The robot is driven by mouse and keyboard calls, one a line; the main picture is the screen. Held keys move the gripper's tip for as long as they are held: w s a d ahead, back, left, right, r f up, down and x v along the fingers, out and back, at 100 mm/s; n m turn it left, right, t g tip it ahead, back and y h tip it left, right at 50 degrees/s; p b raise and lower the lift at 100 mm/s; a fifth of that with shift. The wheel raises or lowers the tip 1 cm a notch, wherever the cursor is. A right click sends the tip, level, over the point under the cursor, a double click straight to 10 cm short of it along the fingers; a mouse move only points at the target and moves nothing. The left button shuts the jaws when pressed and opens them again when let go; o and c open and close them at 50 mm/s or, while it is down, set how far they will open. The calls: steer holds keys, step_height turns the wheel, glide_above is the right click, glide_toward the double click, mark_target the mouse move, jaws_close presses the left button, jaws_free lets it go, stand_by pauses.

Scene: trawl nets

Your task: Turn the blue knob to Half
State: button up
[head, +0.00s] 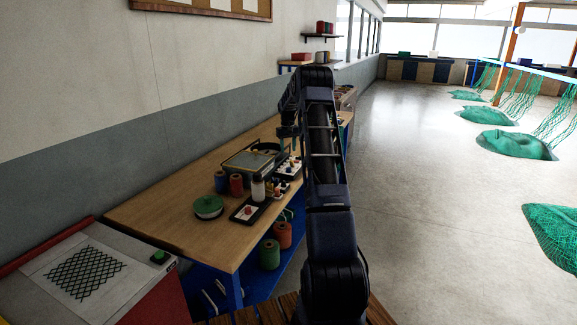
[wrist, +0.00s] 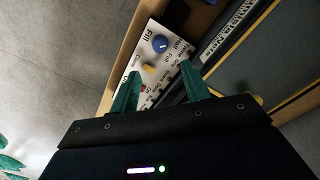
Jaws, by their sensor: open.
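The blue knob (wrist: 160,43) sits on a white control panel (wrist: 143,50) in the wrist view, beside printed words that seem to read Fill, Half and Full. A small light mark shows on the knob, but I cannot tell which word it points at.
A dark framed board (wrist: 245,45) lies right of the panel. Open floor (head: 420,180) is to the right.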

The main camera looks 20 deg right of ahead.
mark_target(289, 169)
step_height(289, 169, down, 11)
steer(key=m, duration=0.5)
steer(key=shift+d+r, duration=0.1)
steer(key=shift+r, duration=0.05)
stand_by(0.4)
